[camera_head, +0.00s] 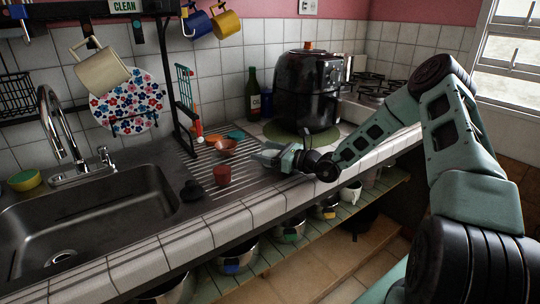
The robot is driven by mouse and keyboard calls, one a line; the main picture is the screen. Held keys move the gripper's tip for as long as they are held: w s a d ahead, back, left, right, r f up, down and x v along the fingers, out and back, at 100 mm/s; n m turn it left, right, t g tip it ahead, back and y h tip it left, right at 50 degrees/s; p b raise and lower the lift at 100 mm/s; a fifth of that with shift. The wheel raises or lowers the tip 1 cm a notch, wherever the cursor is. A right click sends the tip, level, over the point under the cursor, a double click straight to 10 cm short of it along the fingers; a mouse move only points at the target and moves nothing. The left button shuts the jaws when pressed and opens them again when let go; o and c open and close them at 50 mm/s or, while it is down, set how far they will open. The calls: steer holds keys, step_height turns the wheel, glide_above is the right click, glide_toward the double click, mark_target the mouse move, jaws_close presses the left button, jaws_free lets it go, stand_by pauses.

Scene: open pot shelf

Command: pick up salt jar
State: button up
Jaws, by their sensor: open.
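My gripper (264,155) is over the right part of the drainboard, to the right of and behind the jar, and points left. It is open, and I see nothing between its fingers. There is a gap between it and the jar. An orange-brown bowl (226,146) lies just left of the gripper, behind the jar.
A black air fryer (307,90) stands on a green mat behind my arm. A dark bottle (253,94) is beside it. A dark upright rack (183,119) stands left of the bowls. The sink (95,220) is at left. Pots sit on the shelf (290,251) below.

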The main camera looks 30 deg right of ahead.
steer(key=shift+w+a, duration=0.2)
steer(key=shift+w, duration=0.2)
steer(key=shift+c, duration=0.4)
steer(key=c, duration=1.1)
